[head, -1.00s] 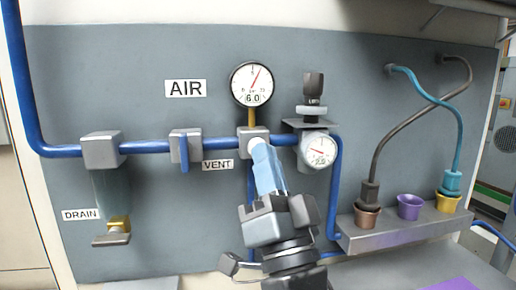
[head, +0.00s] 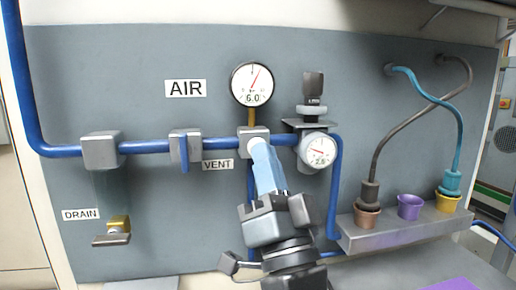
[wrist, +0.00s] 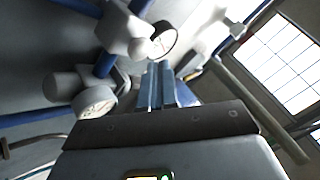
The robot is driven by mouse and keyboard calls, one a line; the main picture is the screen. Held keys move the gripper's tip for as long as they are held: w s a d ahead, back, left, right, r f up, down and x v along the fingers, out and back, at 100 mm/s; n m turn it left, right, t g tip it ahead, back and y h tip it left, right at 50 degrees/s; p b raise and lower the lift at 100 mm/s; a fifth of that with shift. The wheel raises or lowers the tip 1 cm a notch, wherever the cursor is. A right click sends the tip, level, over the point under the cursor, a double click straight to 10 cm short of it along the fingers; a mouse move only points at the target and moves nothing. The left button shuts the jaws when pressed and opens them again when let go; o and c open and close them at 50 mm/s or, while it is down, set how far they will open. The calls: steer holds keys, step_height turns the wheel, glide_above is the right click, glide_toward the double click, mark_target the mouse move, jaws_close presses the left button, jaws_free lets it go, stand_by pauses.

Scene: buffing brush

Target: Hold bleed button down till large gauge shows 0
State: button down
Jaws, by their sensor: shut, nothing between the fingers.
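The large gauge (head: 254,84) is a round white dial on a brass stem above a grey block (head: 245,133) on the blue pipe. It reads 6.0, with its needle pointing up and slightly right. A pale round end (head: 256,142), perhaps the bleed button, shows at the block's front, right at my fingertips. My gripper (head: 260,150) is shut and empty, its light blue fingers pointing up at the block. I cannot tell whether they touch or press it. In the wrist view my fingertips (wrist: 160,68) are just below the large gauge (wrist: 163,40) and a pale knob (wrist: 140,47).
A smaller gauge (head: 319,151) sits on the regulator to the right of my gripper. A vent valve (head: 186,146) and a brass drain valve (head: 115,232) are to the left. A shelf (head: 405,230) with coloured cups and two hoses stands at the right.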

steer(key=shift+w, duration=0.15)
steer(key=shift+w+a, duration=0.1)
steer(key=shift+w, duration=0.15)
steer(key=shift+w+a+b, duration=0.15)
steer(key=shift+w+b, duration=0.25)
steer(key=shift+w, duration=0.05)
stand_by(2.3)
steer(key=shift+s, duration=0.1)
stand_by(2.0)
steer(key=shift+s+d+p, duration=0.25)
steer(key=shift+s+p, duration=0.1)
steer(key=shift+s, duration=0.45)
steer(key=s+p, duration=0.1)
steer(key=s, duration=0.1)
steer(key=s+d+p, duration=0.1)
steer(key=s, duration=0.1)
steer(key=shift+s+d, duration=0.2)
steer(key=shift+s, duration=0.2)
steer(key=shift+f, duration=0.1)
